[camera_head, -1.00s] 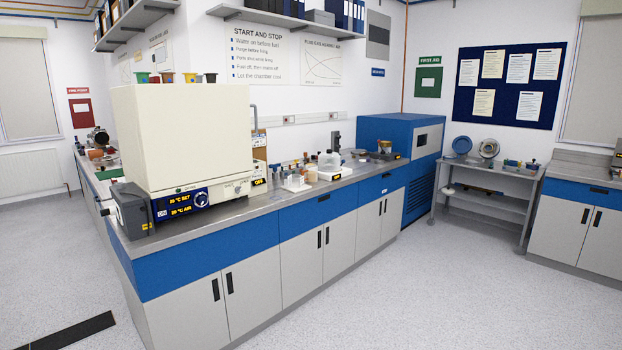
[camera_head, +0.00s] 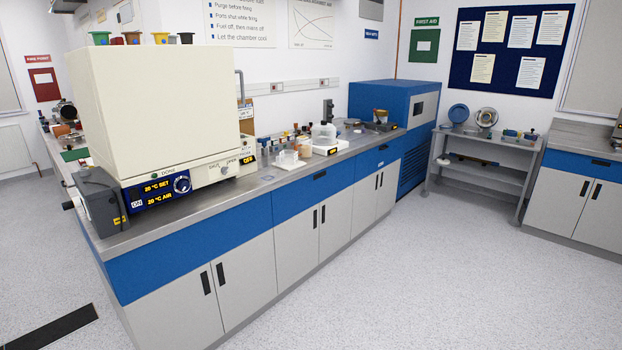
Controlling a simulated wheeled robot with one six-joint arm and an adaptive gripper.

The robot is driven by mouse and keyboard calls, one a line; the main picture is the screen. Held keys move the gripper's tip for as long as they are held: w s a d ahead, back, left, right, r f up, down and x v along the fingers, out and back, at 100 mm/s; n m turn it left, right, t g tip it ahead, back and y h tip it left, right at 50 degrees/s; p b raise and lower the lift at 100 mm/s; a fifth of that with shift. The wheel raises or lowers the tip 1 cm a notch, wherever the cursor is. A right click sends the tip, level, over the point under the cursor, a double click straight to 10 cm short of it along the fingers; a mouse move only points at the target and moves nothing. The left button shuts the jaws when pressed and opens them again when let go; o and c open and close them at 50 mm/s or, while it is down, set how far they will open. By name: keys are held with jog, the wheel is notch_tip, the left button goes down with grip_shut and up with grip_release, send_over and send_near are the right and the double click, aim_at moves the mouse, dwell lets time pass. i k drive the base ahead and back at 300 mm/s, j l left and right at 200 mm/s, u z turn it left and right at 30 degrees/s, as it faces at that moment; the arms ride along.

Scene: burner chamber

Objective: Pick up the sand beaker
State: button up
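I cannot pick out the sand beaker for certain. Several small bottles, racks and clear containers stand on the steel bench top (camera_head: 262,181) to the right of the big cream oven, too small to tell apart. Among them are a clear container (camera_head: 323,133) and a white box-like item (camera_head: 287,160). My gripper is not in view.
The cream oven (camera_head: 155,110) fills the near bench end, with a grey box (camera_head: 101,203) beside it. A blue cabinet (camera_head: 385,102) stands at the bench's far end. A steel side table (camera_head: 482,142) stands beyond. The speckled floor (camera_head: 400,270) in front is clear.

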aim_at(305, 145)
jog(key=i+u, duration=0.2)
jog(key=i, duration=2.3)
jog(key=i+z, duration=0.2)
jog(key=i, duration=0.25)
jog(key=i+j+z, duration=0.15)
jog(key=i, duration=0.35)
jog(key=i+j+z, duration=0.2)
jog(key=i, duration=0.25)
jog(key=i+j+z, duration=0.2)
jog(key=i, duration=0.25)
jog(key=j, duration=0.1)
